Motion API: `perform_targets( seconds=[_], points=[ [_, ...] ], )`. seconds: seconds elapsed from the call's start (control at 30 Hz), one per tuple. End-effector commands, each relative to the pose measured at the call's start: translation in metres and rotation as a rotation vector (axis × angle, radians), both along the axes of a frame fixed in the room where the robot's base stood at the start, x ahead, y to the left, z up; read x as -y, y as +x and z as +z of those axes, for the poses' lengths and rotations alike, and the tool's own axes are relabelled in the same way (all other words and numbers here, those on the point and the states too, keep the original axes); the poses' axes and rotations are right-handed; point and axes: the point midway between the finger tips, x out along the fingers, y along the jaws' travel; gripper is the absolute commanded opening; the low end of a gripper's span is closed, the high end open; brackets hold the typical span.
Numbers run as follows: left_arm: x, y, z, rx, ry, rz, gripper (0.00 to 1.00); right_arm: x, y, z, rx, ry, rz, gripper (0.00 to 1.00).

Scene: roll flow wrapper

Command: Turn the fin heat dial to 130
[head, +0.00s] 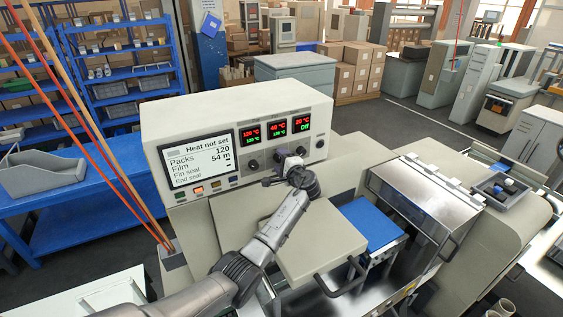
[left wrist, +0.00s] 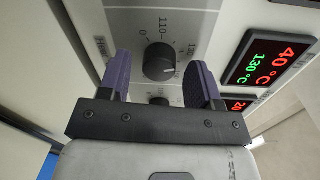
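The dial (left wrist: 159,62) is a round black knob with a pale pointer mark on its face, on a grey panel with a printed scale. It sits by the middle display (head: 277,127), which also shows in the left wrist view (left wrist: 271,62) with 40 °C in red and 130 °C in green. The dial's name is not readable. My left gripper (left wrist: 159,85) is open, its two purple-grey fingers on either side of the dial with gaps visible. In the head view my left gripper (head: 284,167) hides the middle dial. My right gripper is not in view.
The neighbouring left dial (head: 253,165) and right dial (head: 320,144) are close by on the panel. A screen (head: 198,160) reads "Heat not set". A beige cover with a handle (head: 340,280) lies below the arm. A blue pad (head: 370,225) is further right.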

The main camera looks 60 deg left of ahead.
Motion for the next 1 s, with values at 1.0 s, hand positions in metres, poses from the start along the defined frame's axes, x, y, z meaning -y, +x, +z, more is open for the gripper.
perform_targets(
  seconds=[1.0],
  points=[
    [0.118, -0.008, 0.004, 0.002, -0.001, -0.003, 0.6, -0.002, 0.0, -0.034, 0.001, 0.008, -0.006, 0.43]
  ],
)
